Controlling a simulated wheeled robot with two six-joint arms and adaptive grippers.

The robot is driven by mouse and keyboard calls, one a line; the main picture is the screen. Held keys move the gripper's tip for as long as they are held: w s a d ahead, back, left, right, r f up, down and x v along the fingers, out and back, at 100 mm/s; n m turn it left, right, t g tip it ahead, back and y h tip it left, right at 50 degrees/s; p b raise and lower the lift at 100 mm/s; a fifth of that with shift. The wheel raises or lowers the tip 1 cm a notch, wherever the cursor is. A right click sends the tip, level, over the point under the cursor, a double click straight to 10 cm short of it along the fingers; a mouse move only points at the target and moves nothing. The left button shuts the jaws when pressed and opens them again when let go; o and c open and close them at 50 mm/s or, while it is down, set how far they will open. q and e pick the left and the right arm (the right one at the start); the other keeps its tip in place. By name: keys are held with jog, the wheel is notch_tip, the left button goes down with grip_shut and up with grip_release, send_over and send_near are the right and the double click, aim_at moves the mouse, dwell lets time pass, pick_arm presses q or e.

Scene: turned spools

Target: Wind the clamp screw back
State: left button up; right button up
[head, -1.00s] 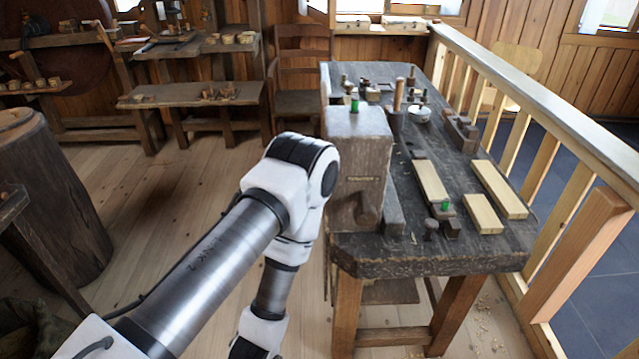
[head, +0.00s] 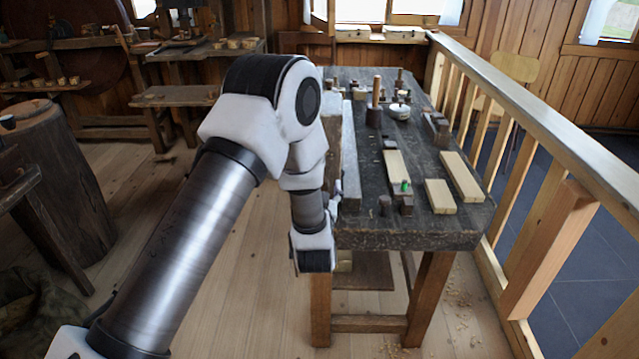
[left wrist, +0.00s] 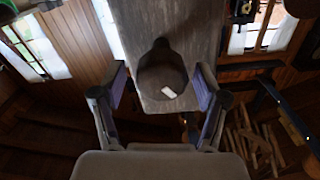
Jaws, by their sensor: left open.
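In the left wrist view a dark, rounded clamp-screw knob (left wrist: 160,72) with a small white mark sits against a grey wooden block face (left wrist: 190,30). My left gripper (left wrist: 160,82) is open, with one finger on each side of the knob and a visible gap to each. I cannot tell how deep the knob lies between the fingers. In the head view my left arm comes in from the left and hides the knob and most of the block. My right gripper is in neither view.
The dark workbench (head: 365,217) holds pale boards (head: 462,176), a small block with a green top (head: 405,187), an upright wooden peg (head: 376,92) and a white dish (head: 399,110). A wooden railing (head: 505,95) runs along the right.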

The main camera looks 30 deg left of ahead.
pick_arm(q)
jog(key=shift+w+a+f, duration=0.15)
jog(key=shift+a, duration=0.05)
jog(key=shift+d, duration=0.1)
jog(key=c, duration=1.2)
jog(key=shift+o, duration=0.2)
